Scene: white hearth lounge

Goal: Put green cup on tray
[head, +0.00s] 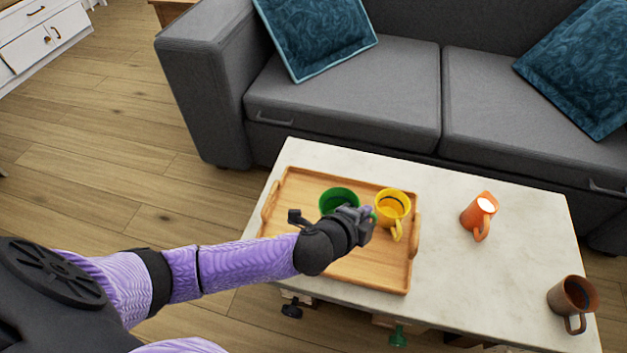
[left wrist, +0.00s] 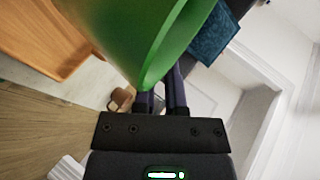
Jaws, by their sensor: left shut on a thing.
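The green cup (head: 339,199) is over the wooden tray (head: 386,272), behind my left gripper (head: 364,222) in the head view. In the left wrist view the green cup (left wrist: 135,30) fills the upper middle, close to the camera. My left gripper (left wrist: 161,103) is shut on the cup, with its wall at the fingers. The gripper and wrist hide the cup's lower part, so I cannot tell whether it touches the tray. A yellow cup (head: 391,206) stands on the tray just right of the green cup. My right gripper is not in view.
The tray lies on the left part of a white marble table (head: 510,260). An orange mug (head: 479,215) and a brown mug (head: 572,301) stand on the table to the right. A grey sofa (head: 350,100) is behind the table. The tray's front right is bare.

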